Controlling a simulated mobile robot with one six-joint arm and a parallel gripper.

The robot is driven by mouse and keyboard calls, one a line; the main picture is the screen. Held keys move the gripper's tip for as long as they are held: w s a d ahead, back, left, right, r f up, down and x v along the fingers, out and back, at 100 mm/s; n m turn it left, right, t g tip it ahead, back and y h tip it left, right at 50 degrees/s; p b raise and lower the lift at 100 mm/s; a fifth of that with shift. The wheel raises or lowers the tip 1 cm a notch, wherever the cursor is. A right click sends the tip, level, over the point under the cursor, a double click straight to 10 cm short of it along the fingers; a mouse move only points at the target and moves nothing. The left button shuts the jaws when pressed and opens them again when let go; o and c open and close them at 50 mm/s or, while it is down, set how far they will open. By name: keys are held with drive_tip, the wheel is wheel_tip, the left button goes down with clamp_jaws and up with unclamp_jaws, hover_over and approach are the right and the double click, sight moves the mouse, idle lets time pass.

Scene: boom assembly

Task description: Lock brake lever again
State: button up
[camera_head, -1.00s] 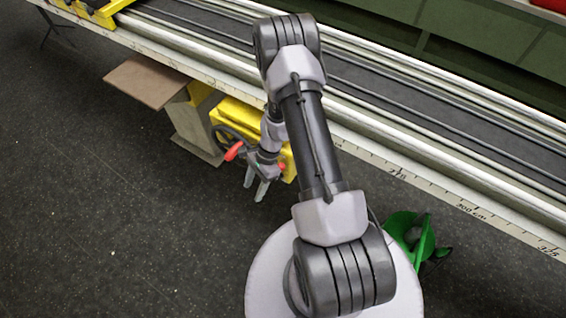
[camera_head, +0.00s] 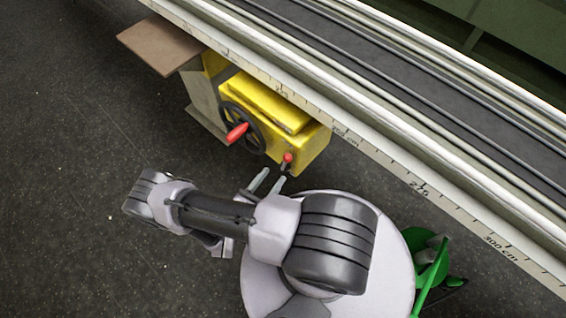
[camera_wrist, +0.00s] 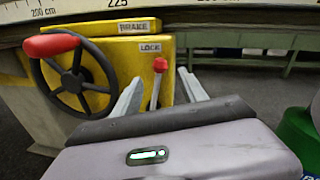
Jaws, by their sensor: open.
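The brake lever (camera_head: 286,161) has a red knob and stands on the right part of the front of the yellow brake box (camera_head: 312,150). In the wrist view the lever (camera_wrist: 159,80) points up, its red knob just under the LOCK label (camera_wrist: 150,48). My gripper (camera_head: 268,181) is open and empty, a little in front of the box. In the wrist view its two fingers (camera_wrist: 162,90) appear on either side of the lever, but I cannot tell whether they reach it. No contact with the lever shows.
A black handwheel (camera_head: 243,128) with a red handle (camera_head: 237,133) is left of the lever. The long bench rail with a scale (camera_head: 345,134) runs above the box. A brown board (camera_head: 160,45) juts out at left. A green object (camera_head: 430,265) is at right.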

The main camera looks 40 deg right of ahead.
sight(284, 163)
drive_tip(key=b+x, duration=0.1)
drive_tip(key=x, duration=0.6)
drive_tip(key=shift+d, duration=0.2)
clamp_jaws()
idle(1.0)
